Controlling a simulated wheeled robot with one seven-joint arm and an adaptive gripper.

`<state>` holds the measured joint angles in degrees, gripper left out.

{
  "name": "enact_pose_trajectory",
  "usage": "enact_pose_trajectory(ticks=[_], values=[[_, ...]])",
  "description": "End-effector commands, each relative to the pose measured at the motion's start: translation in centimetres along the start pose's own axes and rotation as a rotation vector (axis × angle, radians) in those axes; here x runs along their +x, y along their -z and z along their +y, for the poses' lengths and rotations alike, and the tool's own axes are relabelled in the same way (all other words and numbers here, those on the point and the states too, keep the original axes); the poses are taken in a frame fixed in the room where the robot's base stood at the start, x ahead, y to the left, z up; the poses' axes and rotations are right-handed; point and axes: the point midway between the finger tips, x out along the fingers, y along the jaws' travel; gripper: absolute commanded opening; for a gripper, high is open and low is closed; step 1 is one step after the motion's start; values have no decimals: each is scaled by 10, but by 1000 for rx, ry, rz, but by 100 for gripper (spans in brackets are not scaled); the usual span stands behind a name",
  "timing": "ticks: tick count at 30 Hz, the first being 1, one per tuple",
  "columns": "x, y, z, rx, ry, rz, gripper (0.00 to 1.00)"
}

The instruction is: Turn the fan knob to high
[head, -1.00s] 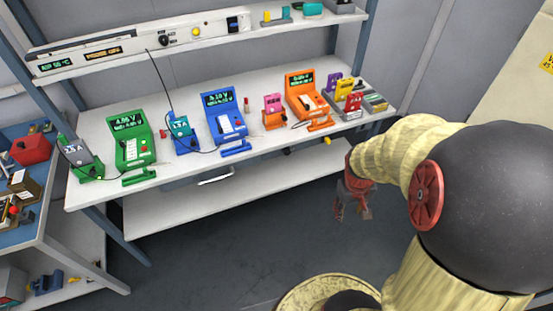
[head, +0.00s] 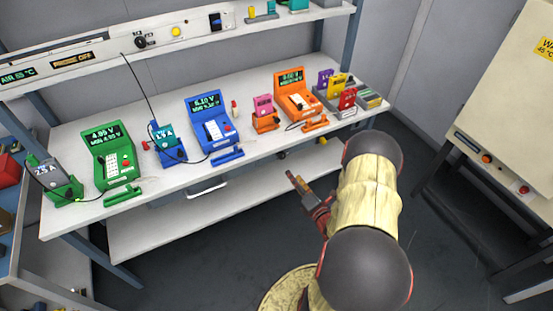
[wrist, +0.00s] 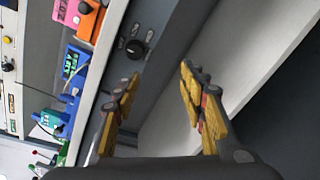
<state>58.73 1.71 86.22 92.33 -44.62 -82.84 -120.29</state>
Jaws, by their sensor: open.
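A round black knob (wrist: 136,49) with small marks around it sits on a grey panel along the bench's front edge in the wrist view. Its labels are too small to read, so its setting cannot be told. My gripper (wrist: 160,76) is open and empty, its yellow-padded fingers apart, with the knob beyond and left of the gap between the tips. In the head view my gripper (head: 298,184) is in front of and below the bench edge, apart from it. Another black knob (head: 141,42) is on the white upper panel, beside a yellow button (head: 176,31).
The white bench (head: 170,185) carries a green tester (head: 112,160), a blue tester (head: 215,125), an orange tester (head: 297,97) and coloured cells. A lower shelf (head: 165,222) lies beneath. A cream cabinet (head: 500,110) stands at right. The floor between is clear.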

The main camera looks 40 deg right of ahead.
Motion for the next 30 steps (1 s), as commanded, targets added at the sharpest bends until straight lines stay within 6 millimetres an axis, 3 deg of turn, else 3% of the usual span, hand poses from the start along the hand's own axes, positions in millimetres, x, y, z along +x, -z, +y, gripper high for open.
enact_pose_trajectory(ticks=[3,5,11,22,30], values=[[-2,-10,26,-154,-94,-49,42],[-3,-13,31,-206,-111,-66,42],[4,-14,32,-266,-112,-71,42],[58,-16,38,-263,-112,-69,42],[74,-18,40,-260,-109,-70,42]])
